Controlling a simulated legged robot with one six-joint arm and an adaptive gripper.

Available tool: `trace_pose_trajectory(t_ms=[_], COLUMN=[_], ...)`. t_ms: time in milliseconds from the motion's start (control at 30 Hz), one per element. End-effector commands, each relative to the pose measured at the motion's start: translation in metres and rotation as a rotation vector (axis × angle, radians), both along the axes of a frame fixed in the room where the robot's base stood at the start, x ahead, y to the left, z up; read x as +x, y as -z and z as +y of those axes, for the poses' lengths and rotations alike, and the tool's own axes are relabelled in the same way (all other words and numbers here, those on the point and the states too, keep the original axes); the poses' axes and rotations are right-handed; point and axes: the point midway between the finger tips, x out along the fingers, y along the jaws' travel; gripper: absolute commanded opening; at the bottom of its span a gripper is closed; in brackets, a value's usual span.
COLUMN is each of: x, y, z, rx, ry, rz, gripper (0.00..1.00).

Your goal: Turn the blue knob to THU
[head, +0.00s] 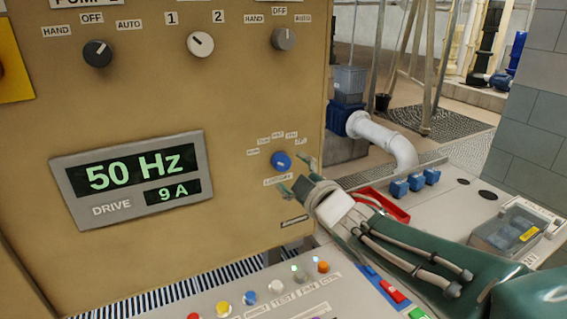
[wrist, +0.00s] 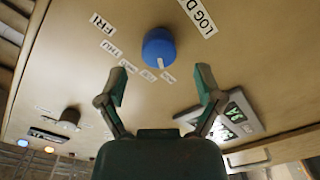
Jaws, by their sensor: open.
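The blue knob (head: 281,161) sits low on the tan panel, with day labels in an arc above it and a LOG DAY label below. In the wrist view the blue knob (wrist: 158,45) has a white mark on its lower edge, pointing about between the TUE and MON labels. The THU label (wrist: 111,48) is to its left there, beside FRI. My gripper (head: 295,177) is open and empty, just right of the knob. In the wrist view my gripper (wrist: 161,82) has its fingertips apart, short of the knob and not touching it.
The panel also carries a drive display (head: 136,180) and a black selector knob (head: 97,54). A console with coloured buttons (head: 249,298) lies below. A red tray (head: 385,205) and blue blocks (head: 416,182) are on the bench at right. The panel around the knob is flat.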

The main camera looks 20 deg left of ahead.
Motion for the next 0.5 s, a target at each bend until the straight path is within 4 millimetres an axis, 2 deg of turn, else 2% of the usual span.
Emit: trace_pose_trajectory(t_ms=[100, 200, 500], x=[0.011, 0.019, 0.026], y=[0.001, 0.000, -0.001], z=[0.017, 0.024, 0.032], rx=[0.000, 0.002, 0.002], ry=[-0.001, -0.001, 0.002], rz=[0.003, 0.001, 0.001], gripper=[0.85, 0.85, 0.85])
